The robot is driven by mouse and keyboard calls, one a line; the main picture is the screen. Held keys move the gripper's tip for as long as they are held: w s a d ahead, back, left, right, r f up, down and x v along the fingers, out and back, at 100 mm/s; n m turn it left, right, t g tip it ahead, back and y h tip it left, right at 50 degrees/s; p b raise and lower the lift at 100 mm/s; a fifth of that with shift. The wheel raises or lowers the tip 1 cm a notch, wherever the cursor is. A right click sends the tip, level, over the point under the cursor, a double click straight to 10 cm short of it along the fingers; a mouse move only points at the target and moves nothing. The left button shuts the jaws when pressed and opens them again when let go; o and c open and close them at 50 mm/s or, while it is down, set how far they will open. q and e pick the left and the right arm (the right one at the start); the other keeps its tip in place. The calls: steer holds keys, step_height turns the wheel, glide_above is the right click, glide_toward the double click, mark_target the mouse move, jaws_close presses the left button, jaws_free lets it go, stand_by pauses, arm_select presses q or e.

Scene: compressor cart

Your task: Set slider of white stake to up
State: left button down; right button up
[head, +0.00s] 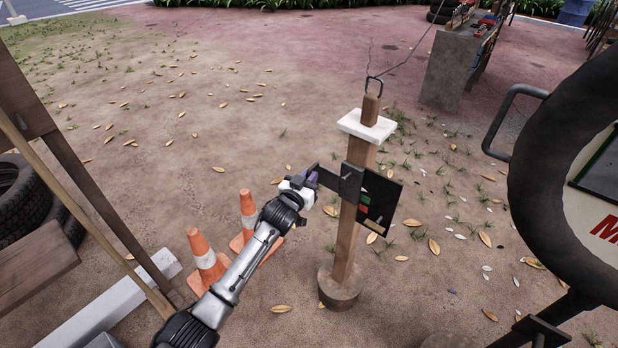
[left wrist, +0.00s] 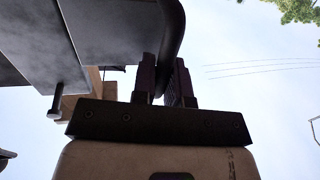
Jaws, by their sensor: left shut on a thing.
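The white stake (head: 352,215) is a wooden post on a round base, with a white cap (head: 366,125) near its top. A dark box (head: 380,205) with small red and green marks is fixed to the post below the cap, with a dark bracket across the post. My left gripper (head: 312,176) is at the left side of this box. In the left wrist view my left gripper (left wrist: 165,82) has its fingers closed around a dark curved bar (left wrist: 172,30). I cannot tell which part is the slider or its setting. My right gripper is not in view.
Two orange cones (head: 205,258) stand behind my left arm. Tires (head: 25,195) and a wooden frame are at the left. A large dark ring with a sign (head: 600,230) is close at the right. Open dirt with leaves lies around the stake.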

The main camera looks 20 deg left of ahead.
mark_target(309, 170)
arm_select(q)
steer(key=shift+r, duration=0.1)
step_height(309, 170, up, 5)
steer(key=p, duration=0.5)
steer(key=c, duration=1.4)
jaws_free()
steer(key=shift+o, duration=1.1)
steer(key=shift+w+f, duration=0.1)
steer(key=shift+f, duration=0.1)
